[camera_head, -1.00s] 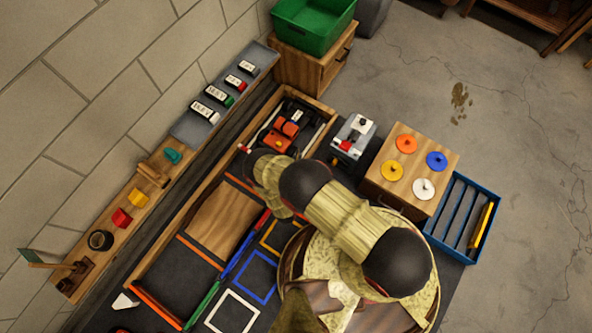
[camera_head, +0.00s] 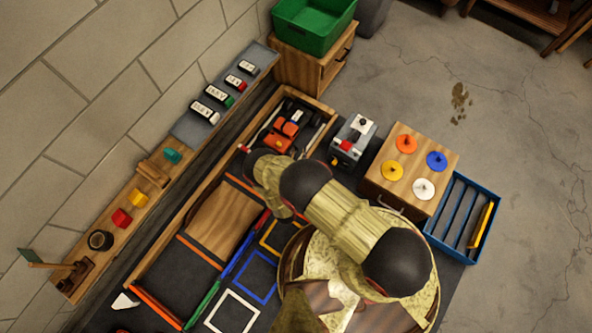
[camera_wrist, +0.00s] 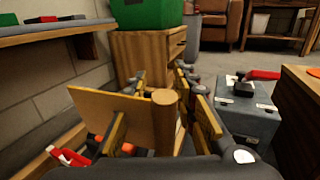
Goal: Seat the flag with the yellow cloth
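My gripper shows in the wrist view (camera_wrist: 160,118), its two fingers reaching forward. An upright wooden round post (camera_wrist: 166,122) stands between them, with a flat ochre-yellow panel (camera_wrist: 95,106) reaching left from it. This looks like the flag with the yellow cloth. Gaps seem to show beside the post, so I cannot tell whether the fingers touch it. In the head view my dark, cream-patterned arm hides the gripper and this piece. The orange and black car (camera_head: 285,128) sits in a wooden tray just beyond the arm's end.
A green-cloth flag (camera_head: 40,264) leans in a wooden stand on the wall shelf. A grey machine with a red part (camera_head: 352,138), a wooden block with coloured discs (camera_head: 390,185) and a blue rack (camera_head: 432,226) stand right. A green bin (camera_head: 312,25) tops a cabinet behind.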

